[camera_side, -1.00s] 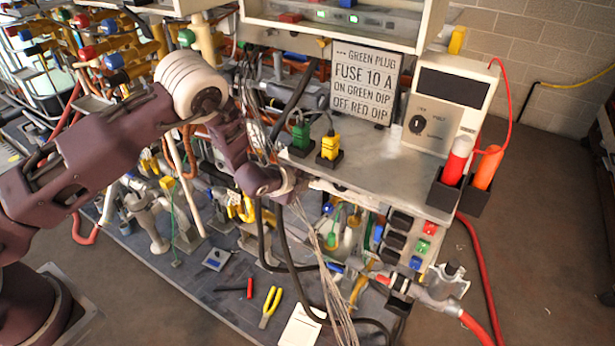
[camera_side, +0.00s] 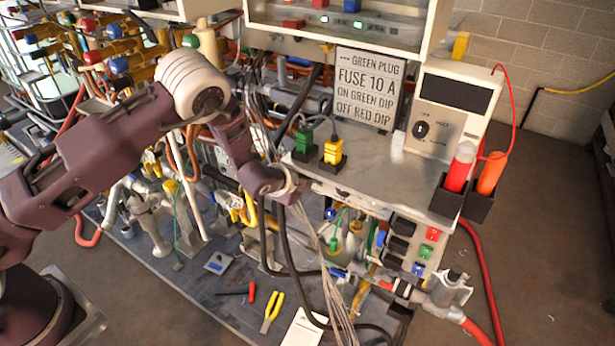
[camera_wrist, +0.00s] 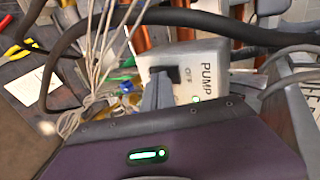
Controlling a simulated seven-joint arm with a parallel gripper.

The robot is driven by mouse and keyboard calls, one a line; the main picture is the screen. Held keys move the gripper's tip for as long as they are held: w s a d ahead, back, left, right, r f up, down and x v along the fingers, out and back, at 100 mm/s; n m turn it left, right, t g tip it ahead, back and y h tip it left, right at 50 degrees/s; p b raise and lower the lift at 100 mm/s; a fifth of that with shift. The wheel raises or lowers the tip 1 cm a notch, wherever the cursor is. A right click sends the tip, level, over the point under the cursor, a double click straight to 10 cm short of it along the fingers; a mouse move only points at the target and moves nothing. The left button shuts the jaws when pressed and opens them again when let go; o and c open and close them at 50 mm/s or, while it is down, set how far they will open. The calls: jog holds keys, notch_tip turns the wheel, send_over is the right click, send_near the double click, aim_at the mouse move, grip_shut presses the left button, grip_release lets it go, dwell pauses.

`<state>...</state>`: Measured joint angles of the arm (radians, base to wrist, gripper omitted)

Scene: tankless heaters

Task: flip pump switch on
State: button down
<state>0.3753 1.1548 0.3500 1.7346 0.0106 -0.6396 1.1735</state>
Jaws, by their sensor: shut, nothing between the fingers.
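The pump switch box (camera_wrist: 212,66) is pale, with the words PUMP and OFF on its face. It has a black switch (camera_wrist: 163,73) and a small green light (camera_wrist: 195,99). My gripper (camera_wrist: 157,88) is shut and empty, its grey fingertips right at the lower edge of the black switch in the wrist view. I cannot tell whether they touch it. The fingers cover part of the switch and its surroundings, so its position is unclear. In the side view the wrist end of my arm hangs left of the grey counter, and I cannot make out the fingertips or the pump box.
A thick black hose (camera_wrist: 200,19) runs just above the box. Thin loose wires (camera_wrist: 95,55) hang left of it. The counter (camera_side: 385,170) holds a green plug (camera_side: 304,138), a yellow plug (camera_side: 333,150) and a sign (camera_side: 370,88). Yellow pliers (camera_side: 272,310) lie below.

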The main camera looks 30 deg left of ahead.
jog(key=s+r, duration=0.5)
jog(key=s, duration=0.7)
jog(key=s+a+r+n+g, duration=0.1)
jog(key=s+r+n, duration=0.3)
jog(key=r, duration=0.4)
jog(key=s+a+r+n+g, duration=0.2)
jog(key=s+r+n, duration=0.3)
jog(key=r+n, duration=0.2)
jog(key=shift+a+r, duration=0.3)
jog(key=shift+r, duration=0.35)
